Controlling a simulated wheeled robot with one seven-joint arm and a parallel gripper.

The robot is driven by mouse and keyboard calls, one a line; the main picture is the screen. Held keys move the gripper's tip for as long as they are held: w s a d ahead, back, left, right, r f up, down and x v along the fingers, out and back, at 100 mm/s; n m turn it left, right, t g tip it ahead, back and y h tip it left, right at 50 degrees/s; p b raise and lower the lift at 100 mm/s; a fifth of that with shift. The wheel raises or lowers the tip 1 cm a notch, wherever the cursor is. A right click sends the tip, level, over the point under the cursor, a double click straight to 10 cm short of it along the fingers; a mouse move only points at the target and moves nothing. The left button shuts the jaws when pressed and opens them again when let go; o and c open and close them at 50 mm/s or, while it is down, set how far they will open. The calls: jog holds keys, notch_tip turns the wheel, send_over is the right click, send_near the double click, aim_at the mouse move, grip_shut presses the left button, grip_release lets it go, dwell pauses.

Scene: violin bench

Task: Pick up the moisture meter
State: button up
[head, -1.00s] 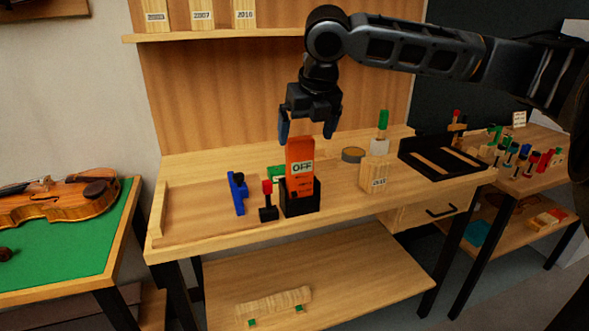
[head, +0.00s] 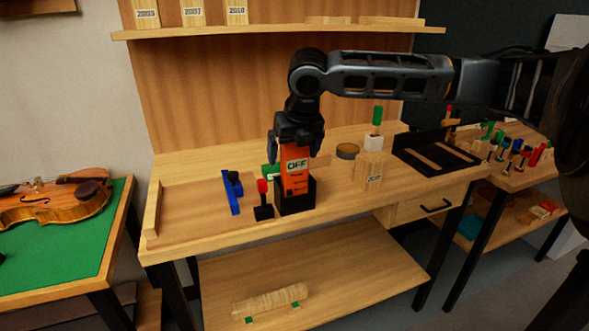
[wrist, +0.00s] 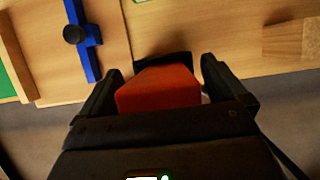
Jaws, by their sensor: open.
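The moisture meter (head: 296,181) is an orange block with a display reading OFF. It stands upright in a black holder (head: 297,200) on the workbench. My gripper (head: 295,158) points down over the top of the meter, with its fingers apart on either side of it. In the wrist view the orange meter (wrist: 158,88) lies between the two dark open fingers. I cannot tell there whether either finger touches it.
A red-topped black tool (head: 263,200) stands close left of the holder, with a blue clamp (head: 231,192) farther left. A wooden block (head: 369,171), a tape roll (head: 347,151) and a black tray (head: 436,156) are to the right. The bench front is clear.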

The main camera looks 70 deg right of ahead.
jog(key=c, duration=1.2)
jog(key=shift+r, duration=0.1)
